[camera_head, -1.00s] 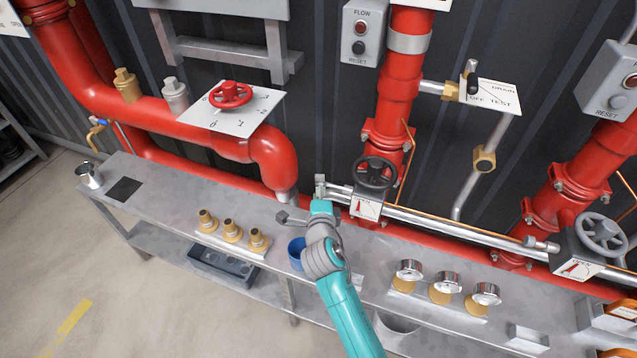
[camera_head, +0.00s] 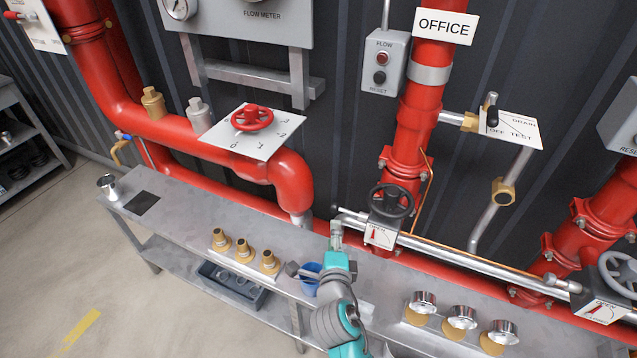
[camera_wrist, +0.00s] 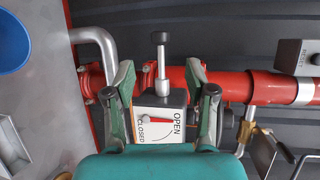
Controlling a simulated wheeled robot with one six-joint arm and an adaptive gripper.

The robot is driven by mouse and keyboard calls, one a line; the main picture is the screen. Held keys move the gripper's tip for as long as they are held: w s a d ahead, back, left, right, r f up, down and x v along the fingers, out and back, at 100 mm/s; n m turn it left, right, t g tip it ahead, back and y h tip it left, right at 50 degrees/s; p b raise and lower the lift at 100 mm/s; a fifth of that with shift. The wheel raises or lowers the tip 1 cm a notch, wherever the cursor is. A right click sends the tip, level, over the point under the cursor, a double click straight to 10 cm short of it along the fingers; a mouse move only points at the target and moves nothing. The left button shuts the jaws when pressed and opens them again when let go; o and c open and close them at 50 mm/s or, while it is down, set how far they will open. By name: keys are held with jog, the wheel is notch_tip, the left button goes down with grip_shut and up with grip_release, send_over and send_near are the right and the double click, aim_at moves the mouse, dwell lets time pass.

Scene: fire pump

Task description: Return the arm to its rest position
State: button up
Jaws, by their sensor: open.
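My teal and grey arm rises from the bottom of the head view, with my gripper (camera_head: 336,232) pointing up the picture above the steel bench. In the wrist view my gripper (camera_wrist: 159,80) is open, with a finger on either side and nothing held. Between the fingers, beyond them in that view, is a valve box with an OPEN/CLOSED plate (camera_wrist: 160,127). The same valve, with a black handwheel (camera_head: 391,203), stands just right of my gripper in the head view. Depth between gripper and valve is hard to tell.
The bench (camera_head: 185,205) carries brass fittings (camera_head: 243,250), a blue cup (camera_head: 311,278) close beside my arm, and several gauges (camera_head: 461,318) at right. Red pipes (camera_head: 290,190) run behind it. A red handwheel (camera_head: 252,118) sits on a numbered plate. Open floor lies left.

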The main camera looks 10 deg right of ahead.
jog(key=s+d+f+n+y, duration=0.1)
jog(key=s+f+n, duration=0.25)
jog(key=s, duration=0.45)
jog(key=s+d+f+n+g+y, duration=0.1)
jog(key=s+f+n, duration=0.1)
jog(key=s+n, duration=0.4)
jog(key=s+d+f+n+y, duration=0.1)
jog(key=s+f+n+y, duration=0.15)
jog(key=s, duration=0.65)
jog(key=s+d+r+n, duration=0.1)
jog(key=s+r+n, duration=0.3)
jog(key=s, duration=0.6)
jog(key=s+d+r+n, duration=0.1)
jog(key=s+r+n, duration=0.3)
jog(key=s, duration=0.7)
jog(key=shift+s+r+n+h, duration=0.25)
jog(key=shift+n+h, duration=0.2)
jog(key=shift+n, duration=0.25)
